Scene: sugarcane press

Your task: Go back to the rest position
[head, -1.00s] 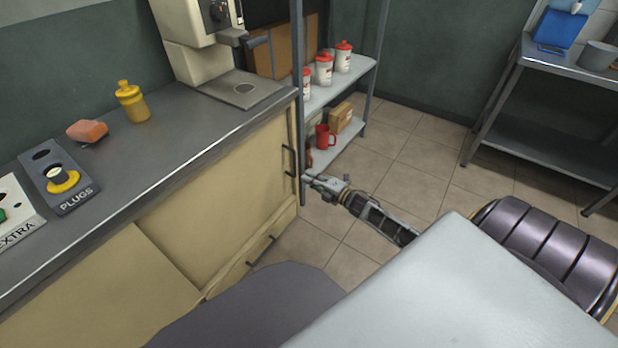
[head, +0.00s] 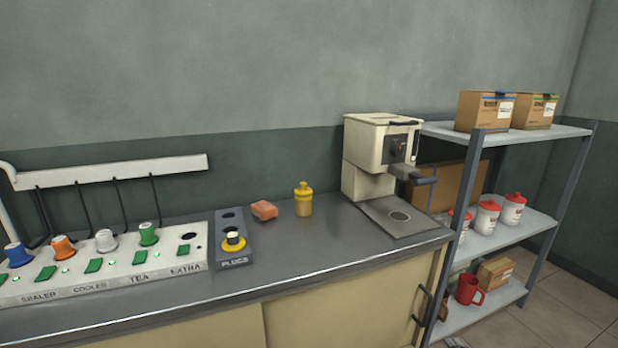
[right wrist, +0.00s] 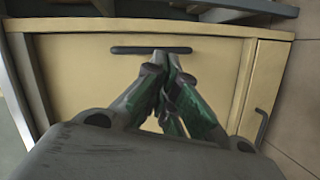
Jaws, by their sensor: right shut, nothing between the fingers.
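My right gripper (right wrist: 168,68) is shut and empty in the right wrist view. Its fingertips are in front of a beige cabinet front (right wrist: 85,75), just below a dark bar handle (right wrist: 150,50); I cannot tell whether they touch it. In the head view only a small bit of the right gripper (head: 456,342) shows at the bottom edge, by the cabinet's right end. My left gripper is not in view.
The grey counter (head: 330,250) carries a press machine (head: 380,160), a yellow bottle (head: 303,200), an orange sponge (head: 264,210), a plugs holder (head: 232,262) and a switch panel (head: 120,268). A metal shelf (head: 510,235) with boxes, jars and a red mug (head: 468,290) stands to the right.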

